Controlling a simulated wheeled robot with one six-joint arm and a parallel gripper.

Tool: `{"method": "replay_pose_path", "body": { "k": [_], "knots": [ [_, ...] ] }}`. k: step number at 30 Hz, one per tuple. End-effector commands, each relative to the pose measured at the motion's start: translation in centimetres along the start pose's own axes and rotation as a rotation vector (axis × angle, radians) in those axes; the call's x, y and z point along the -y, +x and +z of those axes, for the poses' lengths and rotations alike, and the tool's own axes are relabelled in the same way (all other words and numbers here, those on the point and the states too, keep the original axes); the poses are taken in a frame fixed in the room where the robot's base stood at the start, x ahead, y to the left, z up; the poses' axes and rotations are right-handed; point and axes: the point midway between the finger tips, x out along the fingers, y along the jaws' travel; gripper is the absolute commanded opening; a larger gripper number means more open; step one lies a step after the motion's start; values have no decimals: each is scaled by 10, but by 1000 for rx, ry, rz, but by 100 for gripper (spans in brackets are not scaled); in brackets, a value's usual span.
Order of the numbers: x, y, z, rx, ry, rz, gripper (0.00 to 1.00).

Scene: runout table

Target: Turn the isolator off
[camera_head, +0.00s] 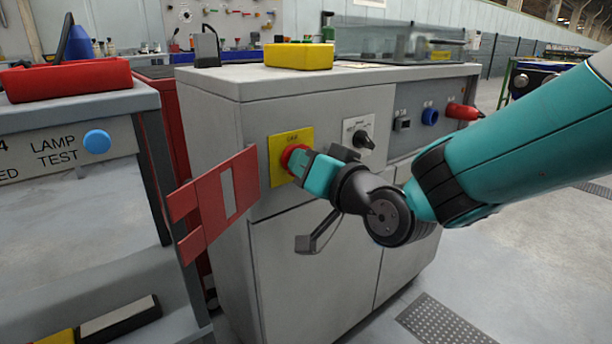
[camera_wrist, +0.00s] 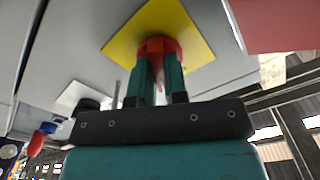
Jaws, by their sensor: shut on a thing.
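The isolator is a red rotary knob (camera_head: 293,157) on a square yellow plate (camera_head: 279,171) on the grey cabinet's front. In the wrist view the red knob (camera_wrist: 157,45) sits in the middle of the yellow plate (camera_wrist: 190,27). My gripper (camera_head: 298,163) reaches the knob from the right, with its teal fingers on either side of it. In the wrist view my gripper (camera_wrist: 160,72) is shut on the knob. The fingers hide part of the knob, and its pointer and the plate's lettering cannot be read clearly.
A black selector switch (camera_head: 362,139) on a white plate is right of the isolator. A red slotted panel (camera_head: 213,203) stands out at the cabinet's left edge. A yellow box (camera_head: 298,56) is on top. A blue button (camera_head: 97,142) is on the left bench.

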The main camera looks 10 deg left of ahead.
Motion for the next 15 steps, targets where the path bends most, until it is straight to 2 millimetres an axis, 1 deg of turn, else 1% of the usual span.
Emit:
{"method": "replay_pose_path", "body": {
  "k": [1,6,15],
  "knots": [
    [-3,-1,3,-1,-46,2,0],
    [-3,-1,3,0,-198,3,0],
    [-3,-1,2,2,-403,4,0]
  ]
}}
